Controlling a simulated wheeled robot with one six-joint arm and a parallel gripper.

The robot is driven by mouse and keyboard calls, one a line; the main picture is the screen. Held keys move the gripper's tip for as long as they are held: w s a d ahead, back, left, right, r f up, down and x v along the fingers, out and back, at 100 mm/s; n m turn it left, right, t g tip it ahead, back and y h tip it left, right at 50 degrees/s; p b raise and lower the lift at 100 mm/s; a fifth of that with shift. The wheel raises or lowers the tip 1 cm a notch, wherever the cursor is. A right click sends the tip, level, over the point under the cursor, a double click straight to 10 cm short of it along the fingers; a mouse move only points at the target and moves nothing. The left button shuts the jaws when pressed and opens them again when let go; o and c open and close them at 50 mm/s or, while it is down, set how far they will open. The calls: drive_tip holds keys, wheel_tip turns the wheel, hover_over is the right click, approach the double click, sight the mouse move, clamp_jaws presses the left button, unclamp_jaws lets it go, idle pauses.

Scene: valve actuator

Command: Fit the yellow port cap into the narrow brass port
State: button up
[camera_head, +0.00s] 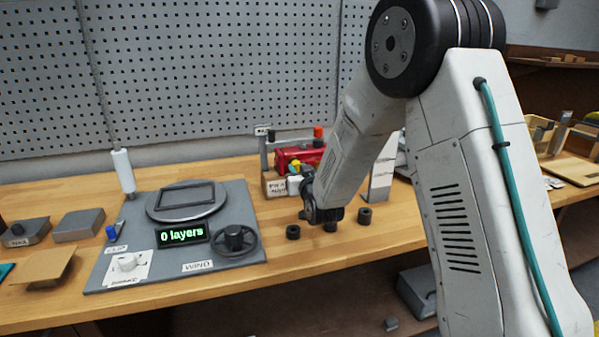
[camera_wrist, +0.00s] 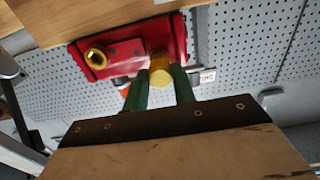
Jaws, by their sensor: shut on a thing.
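The red valve actuator (camera_wrist: 125,49) spans the upper part of the wrist view and stands at the back of the bench in the head view (camera_head: 290,153). A round brass port (camera_wrist: 96,57) with a dark bore is on its left side. The yellow port cap (camera_wrist: 160,74) is between my gripper's green fingers (camera_wrist: 160,88), close to the actuator's right side. My gripper is shut on the cap. Whether the cap touches the actuator, and any port behind it, cannot be told. In the head view my arm partly hides the cap (camera_head: 294,167).
A grey winding panel (camera_head: 115,265) with a dial and a "0 layers" display lies to the left. The perforated wall (camera_head: 210,70) rises close behind the actuator.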

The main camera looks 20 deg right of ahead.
drive_tip(key=shift+w, duration=0.5)
drive_tip(key=o, duration=1)
drive_tip(key=s, duration=0.7)
drive_tip(key=shift+s, duration=0.4)
drive_tip(key=s+d+r+g, duration=0.1)
drive_tip(key=s+g, duration=0.4)
drive_tip(key=s, duration=0.9)
drive_tip(key=s+d+r+g, duration=0.1)
drive_tip(key=s+r+g, duration=0.3)
drive_tip(key=s, duration=1.1)
drive_tip(key=s+d+r+g, duration=0.1)
drive_tip(key=s+r+g, duration=0.2)
drive_tip(key=s+g, duration=0.4)
drive_tip(key=shift+s+g, duration=0.4)
drive_tip(key=shift+s, duration=3.3)
